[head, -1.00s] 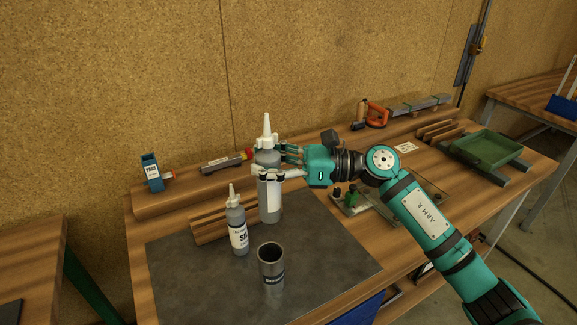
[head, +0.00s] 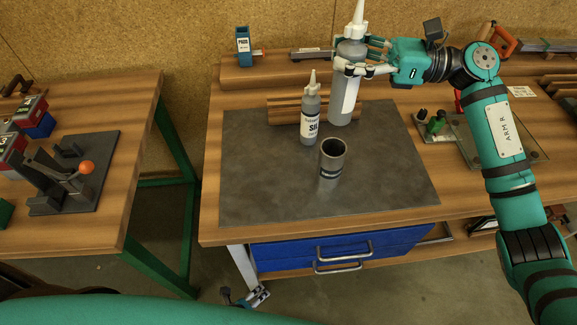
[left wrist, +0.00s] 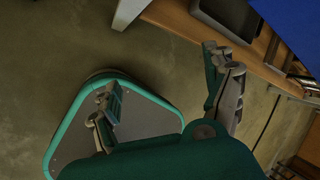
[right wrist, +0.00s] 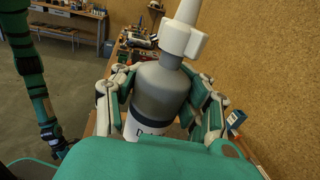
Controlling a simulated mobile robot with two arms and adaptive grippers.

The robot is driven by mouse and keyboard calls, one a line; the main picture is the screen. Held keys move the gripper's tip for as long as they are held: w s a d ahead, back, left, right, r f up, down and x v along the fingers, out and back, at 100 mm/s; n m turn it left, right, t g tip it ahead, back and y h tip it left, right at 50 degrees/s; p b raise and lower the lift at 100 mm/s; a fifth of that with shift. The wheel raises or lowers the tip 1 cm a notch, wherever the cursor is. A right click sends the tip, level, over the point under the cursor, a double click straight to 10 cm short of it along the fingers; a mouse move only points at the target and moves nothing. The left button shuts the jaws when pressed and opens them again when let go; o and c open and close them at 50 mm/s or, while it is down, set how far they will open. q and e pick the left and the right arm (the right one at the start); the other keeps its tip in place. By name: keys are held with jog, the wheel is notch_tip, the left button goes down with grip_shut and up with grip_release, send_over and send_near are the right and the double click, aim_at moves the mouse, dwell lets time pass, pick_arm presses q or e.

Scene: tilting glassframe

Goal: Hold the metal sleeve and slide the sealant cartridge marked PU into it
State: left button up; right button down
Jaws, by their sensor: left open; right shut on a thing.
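The metal sleeve (head: 330,163), an open-topped grey cylinder, stands upright on the dark mat. My right gripper (head: 362,57) is shut on a grey cartridge (head: 351,52) with a white nozzle, behind the sleeve and slightly right. The cartridge is upright; whether its base touches the bench is unclear. In the right wrist view the fingers flank the cartridge (right wrist: 160,88); its label is partly hidden and no PU mark is readable. A smaller cartridge marked SIL (head: 310,122) stands left of the sleeve. My left gripper (head: 246,296) is open and empty, low in front of the bench; its fingers show in the left wrist view (left wrist: 166,95).
Wooden strips (head: 285,108) lie behind the SIL cartridge. A green-handled fixture (head: 437,122) is right of the mat. The mat's front (head: 290,200) is clear. Blue drawers (head: 340,250) with handles sit under the bench edge. A second bench (head: 110,215) stands at left.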

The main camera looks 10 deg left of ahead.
pick_arm(q)
jog(key=w+d+r+m+t+h, duration=0.1)
jog(key=w+d+r+m+h, duration=0.25)
jog(key=d+r, duration=0.35)
jog(key=w+d+r+m+t+h, duration=0.1)
jog(key=w+d+r+m+h, duration=0.25)
jog(key=d+r, duration=0.35)
jog(key=s+d+r+m+g+h, duration=0.25)
jog(key=d+r+m+h, duration=0.5)
jog(key=d+r, duration=0.6)
notch_tip(320, 180, up, 6)
jog(key=w+a+m, duration=0.2)
jog(key=m+t+y, duration=0.3)
jog(key=m+t, duration=0.1)
jog(key=t, duration=0.3)
send_near(324, 153)
jog(key=x, duration=1.3)
jog(key=shift+w+a+f, duration=0.15)
jog(key=shift+f, duration=0.05)
jog(key=c, duration=1.3)
